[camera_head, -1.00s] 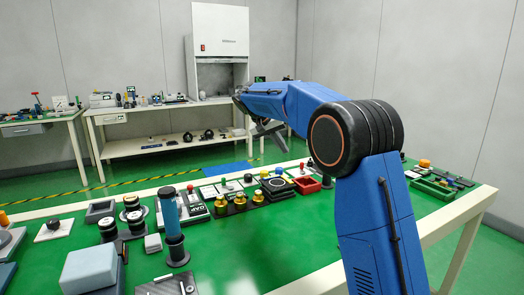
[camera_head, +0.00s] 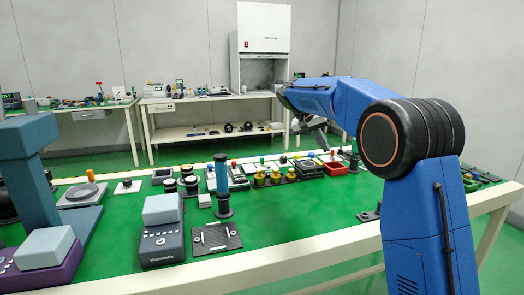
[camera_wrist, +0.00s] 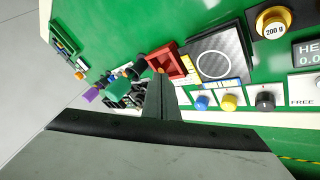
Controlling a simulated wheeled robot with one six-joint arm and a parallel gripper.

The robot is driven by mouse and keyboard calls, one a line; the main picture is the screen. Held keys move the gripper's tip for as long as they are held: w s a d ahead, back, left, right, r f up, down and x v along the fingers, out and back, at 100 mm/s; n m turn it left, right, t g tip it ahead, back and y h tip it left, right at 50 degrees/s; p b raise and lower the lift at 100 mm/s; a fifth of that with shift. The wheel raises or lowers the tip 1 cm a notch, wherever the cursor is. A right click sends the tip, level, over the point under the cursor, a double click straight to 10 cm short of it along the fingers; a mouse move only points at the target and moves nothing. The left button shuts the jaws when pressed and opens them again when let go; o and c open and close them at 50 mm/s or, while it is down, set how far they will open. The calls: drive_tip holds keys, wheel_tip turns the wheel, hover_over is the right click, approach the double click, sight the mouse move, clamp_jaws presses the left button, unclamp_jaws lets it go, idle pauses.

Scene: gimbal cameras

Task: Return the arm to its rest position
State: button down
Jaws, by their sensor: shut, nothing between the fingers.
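My blue arm is raised and bent, reaching out over the green-topped table (camera_head: 300,215) from the right side of the head view. My gripper (camera_head: 322,138) hangs at the arm's far end, above the back part of the table. It also shows in the wrist view (camera_wrist: 160,88), where the dark fingers are together with nothing between them. The gripper appears apart from the things below it. Part of the gripper is small and dark in the head view.
Below are a red tray (camera_wrist: 175,63), a black square plate (camera_wrist: 217,57) and a 200 g weight (camera_wrist: 273,22). A blue cylinder on a stand (camera_head: 221,175), a small scale (camera_head: 162,240) and a tall blue-grey device (camera_head: 35,170) stand on the left. A white cabinet (camera_head: 264,45) stands behind.

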drive_tip(key=shift+s+d+r, duration=0.2)
drive_tip(key=shift+s+d, duration=0.15)
drive_tip(key=shift+s, duration=0.15)
drive_tip(key=s+d+n+y, duration=0.2)
drive_tip(key=s+d, duration=0.1)
drive_tip(key=s, duration=1.2)
drive_tip(key=s+d+n+y, duration=0.1)
drive_tip(key=s+d+y, duration=0.15)
drive_tip(key=s, duration=1.15)
drive_tip(key=s+f, duration=0.5)
drive_tip(key=s, duration=0.3)
drive_tip(key=s+f+n+t+y, duration=0.1)
drive_tip(key=s+f, duration=0.4)
drive_tip(key=s, duration=0.4)
drive_tip(key=s+a+f+t+y, duration=0.1)
drive_tip(key=s+f, duration=0.4)
drive_tip(key=s, duration=0.3)
drive_tip(key=shift+s+f+n, duration=0.25)
drive_tip(key=shift+f+n, duration=0.05)
drive_tip(key=shift+f, duration=0.1)
drive_tip(key=shift+a, duration=0.1)
